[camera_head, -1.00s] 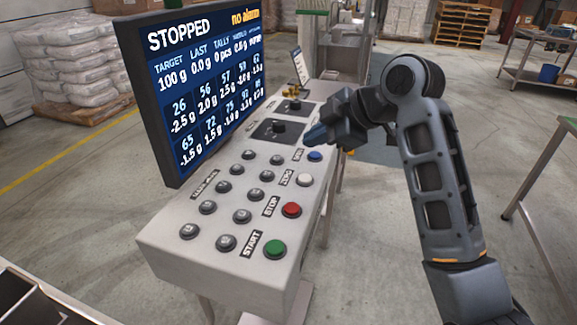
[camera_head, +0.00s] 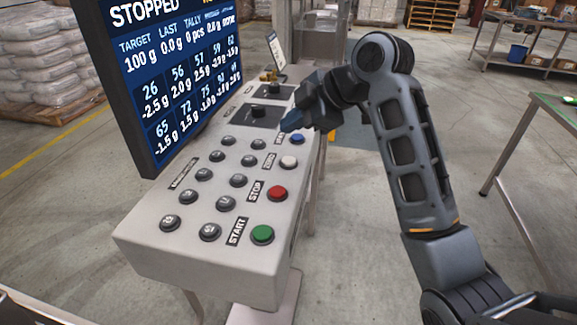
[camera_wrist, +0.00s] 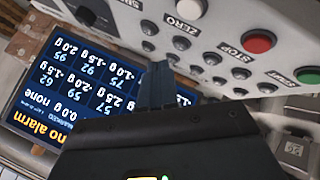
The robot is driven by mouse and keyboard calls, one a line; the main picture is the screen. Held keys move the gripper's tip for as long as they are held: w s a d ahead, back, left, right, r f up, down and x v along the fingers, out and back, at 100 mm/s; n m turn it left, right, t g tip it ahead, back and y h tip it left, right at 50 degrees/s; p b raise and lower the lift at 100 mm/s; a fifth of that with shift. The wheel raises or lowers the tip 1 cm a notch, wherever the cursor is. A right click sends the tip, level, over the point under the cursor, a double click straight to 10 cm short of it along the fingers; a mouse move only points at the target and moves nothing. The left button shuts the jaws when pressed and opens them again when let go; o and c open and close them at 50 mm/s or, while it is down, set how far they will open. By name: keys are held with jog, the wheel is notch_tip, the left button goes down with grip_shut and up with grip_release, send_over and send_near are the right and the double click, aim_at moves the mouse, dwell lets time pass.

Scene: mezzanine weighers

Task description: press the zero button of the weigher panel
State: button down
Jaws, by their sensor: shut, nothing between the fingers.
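The weigher panel (camera_head: 150,240) is a pale slanted console with labelled buttons. The zero button is white (camera_head: 289,162), beside the ZERO label, between the blue button (camera_head: 297,138) and the red STOP button (camera_head: 277,193). In the wrist view the white button (camera_wrist: 190,9) is at the top edge, partly cut off, by its ZERO label. My gripper (camera_head: 288,125) is shut and empty, above the panel near the blue button, apart from the white button in the picture. Its dark fingers also show in the wrist view (camera_wrist: 157,84), overlapping the screen; their height above the panel is unclear.
The screen (camera_head: 180,85) stands along the panel's left side and reads STOPPED. A green START button (camera_head: 262,234) and several grey buttons sit nearby, with black knobs farther back. A green-edged table (camera_head: 556,108) is at right; open floor lies between.

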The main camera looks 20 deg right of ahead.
aim_at(292, 162)
jog(key=shift+f+b, duration=1.5)
jog(key=shift+f, duration=1.2)
jog(key=shift+f, duration=0.4)
jog(key=shift+f+b, duration=0.4)
jog(key=shift+f, duration=0.05)
dwell(0.6)
jog(key=shift+r, duration=0.15)
jog(key=shift+r+p, duration=0.75)
notch_tip(292, 162, up, 5)
jog(key=p, duration=0.4)
